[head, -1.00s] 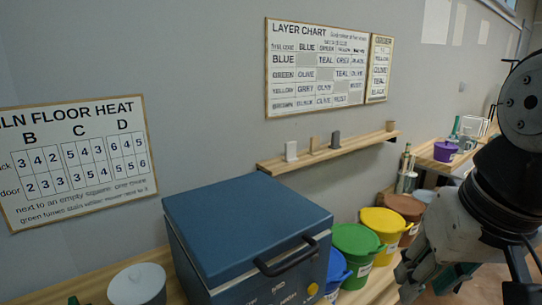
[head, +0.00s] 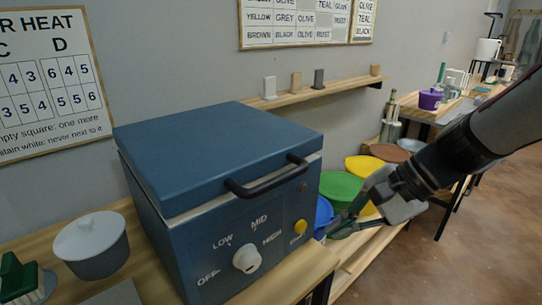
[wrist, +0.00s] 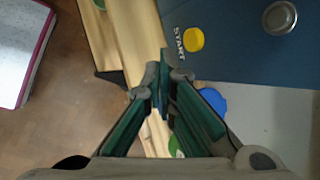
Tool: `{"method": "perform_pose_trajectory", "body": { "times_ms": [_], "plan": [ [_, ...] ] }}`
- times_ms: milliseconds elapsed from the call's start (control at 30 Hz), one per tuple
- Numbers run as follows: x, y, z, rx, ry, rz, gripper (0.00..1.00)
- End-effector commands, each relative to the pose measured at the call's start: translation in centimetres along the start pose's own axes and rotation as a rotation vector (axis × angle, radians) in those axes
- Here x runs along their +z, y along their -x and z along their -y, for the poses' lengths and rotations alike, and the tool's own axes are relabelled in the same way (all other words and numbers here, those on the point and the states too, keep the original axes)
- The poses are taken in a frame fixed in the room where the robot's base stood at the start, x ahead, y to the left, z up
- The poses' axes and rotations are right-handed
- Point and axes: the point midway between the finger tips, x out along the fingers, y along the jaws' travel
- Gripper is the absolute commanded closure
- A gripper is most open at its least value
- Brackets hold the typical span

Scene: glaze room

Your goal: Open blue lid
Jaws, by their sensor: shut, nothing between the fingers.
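A blue kiln (head: 225,225) stands on the bench in the head view. Its flat blue lid (head: 215,145) is down, with a black bar handle (head: 262,186) along the front edge. A blue bucket (head: 323,214) stands right of the kiln, partly hidden by it; it also shows in the wrist view (wrist: 213,101). My gripper (head: 336,228) is shut and empty, just right of the kiln's front corner and below the handle's height. In the wrist view my gripper (wrist: 163,82) points toward the kiln's front edge, near the yellow START button (wrist: 193,39). The handle is not visible there.
Green (head: 340,186), yellow (head: 362,166) and brown (head: 389,153) buckets stand in a row behind my gripper. A white dial (head: 247,259) is on the kiln front. A lidded grey pot (head: 92,250) stands at left. Open floor (head: 430,265) lies at right.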

Motion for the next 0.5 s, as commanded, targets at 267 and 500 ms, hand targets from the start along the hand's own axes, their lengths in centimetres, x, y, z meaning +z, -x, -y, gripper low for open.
{"method": "perform_pose_trajectory", "body": {
  "times_ms": [267,500],
  "plan": [
    [-13.9,-8.0,1.2,-0.243,-0.569,0.102,1.00],
    [-26.6,-13.1,-1.3,-0.458,-1.016,0.148,1.00]
  ]
}}
